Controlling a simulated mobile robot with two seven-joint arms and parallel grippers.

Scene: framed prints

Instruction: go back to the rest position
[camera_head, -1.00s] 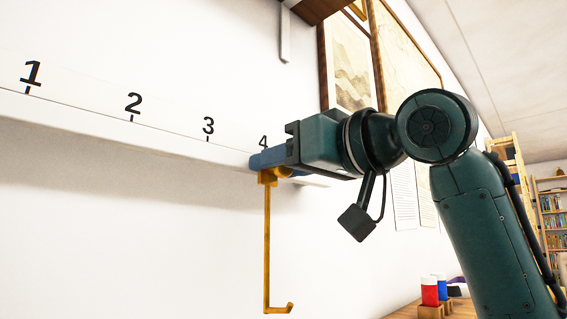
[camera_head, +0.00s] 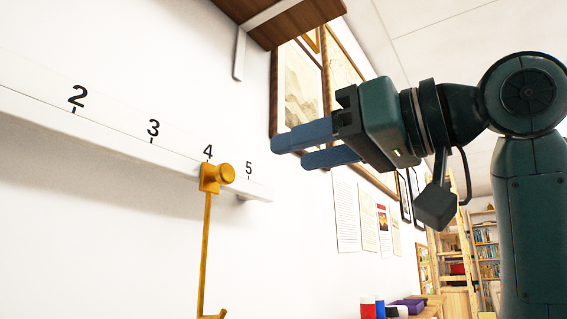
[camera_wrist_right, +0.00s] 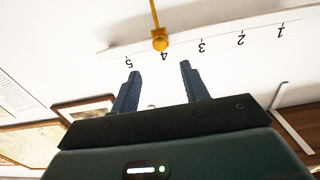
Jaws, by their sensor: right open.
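My right gripper (camera_head: 303,147) is open and empty, with two blue fingers apart. It is in the air to the right of the numbered white rail (camera_head: 135,145) on the wall. A yellow hook (camera_head: 207,250) with a round knob hangs on the rail at the number 4. The gripper is clear of the hook. In the right wrist view the open fingers (camera_wrist_right: 159,85) point toward the rail, and the hook's knob (camera_wrist_right: 160,42) shows beyond them at the 4, upside down. My left gripper is not in view.
A brown wooden shelf (camera_head: 285,18) on a white bracket is above the gripper. Framed prints (camera_head: 300,90) and paper sheets (camera_head: 345,215) are on the wall behind it. A red and a blue container (camera_head: 368,307) stand low at the right. Bookshelves (camera_head: 485,250) are at the back.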

